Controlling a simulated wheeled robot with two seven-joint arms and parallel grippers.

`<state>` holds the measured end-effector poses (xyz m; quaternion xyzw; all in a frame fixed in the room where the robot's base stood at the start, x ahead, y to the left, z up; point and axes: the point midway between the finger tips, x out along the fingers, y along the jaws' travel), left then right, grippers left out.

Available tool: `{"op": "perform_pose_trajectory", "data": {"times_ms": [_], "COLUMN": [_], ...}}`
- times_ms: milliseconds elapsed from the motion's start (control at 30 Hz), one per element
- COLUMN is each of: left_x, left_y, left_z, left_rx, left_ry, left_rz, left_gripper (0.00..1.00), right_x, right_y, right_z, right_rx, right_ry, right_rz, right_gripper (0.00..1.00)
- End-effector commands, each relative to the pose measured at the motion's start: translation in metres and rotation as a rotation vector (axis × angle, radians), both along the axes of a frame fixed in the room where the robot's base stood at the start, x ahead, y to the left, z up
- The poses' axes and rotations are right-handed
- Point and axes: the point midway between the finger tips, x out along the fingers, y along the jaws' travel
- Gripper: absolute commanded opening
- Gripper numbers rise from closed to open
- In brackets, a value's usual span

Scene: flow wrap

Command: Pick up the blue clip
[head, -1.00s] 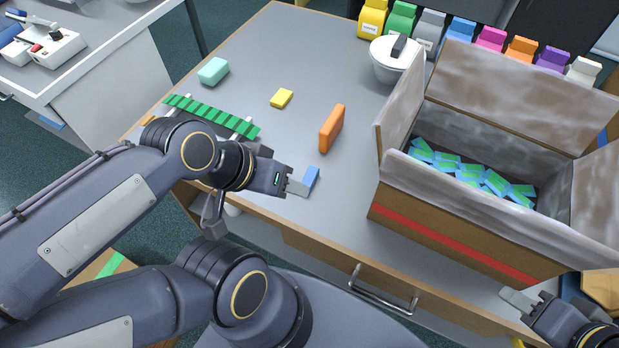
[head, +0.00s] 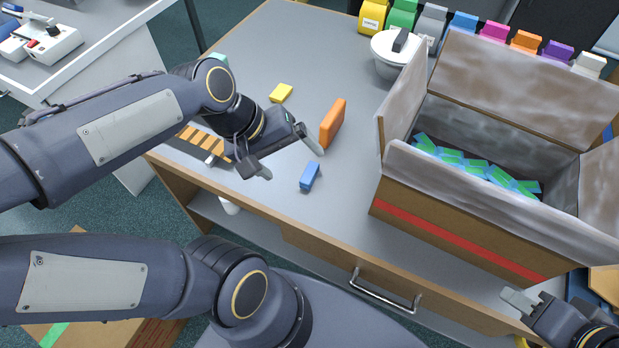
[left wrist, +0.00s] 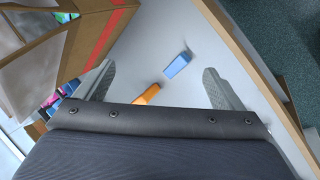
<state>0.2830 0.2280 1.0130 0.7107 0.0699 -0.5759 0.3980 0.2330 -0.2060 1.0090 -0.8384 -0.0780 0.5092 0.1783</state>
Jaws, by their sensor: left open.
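The blue clip (head: 310,176) is a small blue block lying on the grey table, left of the cardboard box. It also shows in the left wrist view (left wrist: 177,65), ahead of the fingers and between their lines. My left gripper (head: 292,159) is open and empty, just up and left of the clip in the head view, with its fingers spread apart. My right gripper (head: 520,299) is at the lower right, partly cut off; its opening is unclear.
An orange block (head: 333,124) stands close beside the left gripper. A yellow block (head: 281,93) lies farther back. The open cardboard box (head: 440,228) with blue-green packets stands to the right. A white lidded pot (head: 388,66) and coloured containers line the back. An orange-striped strip (head: 203,142) lies partly under my arm.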

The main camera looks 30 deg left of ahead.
Motion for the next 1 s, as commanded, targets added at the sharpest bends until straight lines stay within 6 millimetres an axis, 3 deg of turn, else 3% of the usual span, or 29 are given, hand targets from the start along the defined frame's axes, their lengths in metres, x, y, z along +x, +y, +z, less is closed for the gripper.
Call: {"op": "perform_pose_trajectory", "data": {"times_ms": [33,200,400,767,1000], "left_x": [0.017,0.064,0.092,0.096,0.097], "left_y": [0.007,0.031,0.047,0.037,0.022], "left_z": [-0.021,-0.064,-0.101,-0.134,-0.166], "left_rx": [-0.049,-0.164,-0.2,-0.204,-0.203], "left_ry": [0.106,0.408,0.602,0.637,0.637], "left_rz": [0.114,0.527,0.82,0.873,0.873], "left_gripper": [0.89,0.89,0.89,0.89,0.89], "right_x": [0.0,0.0,0.0,0.0,0.0], "right_y": [0.0,0.0,0.0,0.0,0.0], "right_z": [-0.015,-0.033,-0.042,-0.047,-0.051], "right_rx": [0.0,0.0,0.0,0.0,0.0], "right_ry": [0.0,0.0,0.0,0.0,0.0], "right_rz": [0.0,0.0,0.0,0.0,0.0], "right_gripper": [0.36,0.36,0.36,0.36,0.36]}}
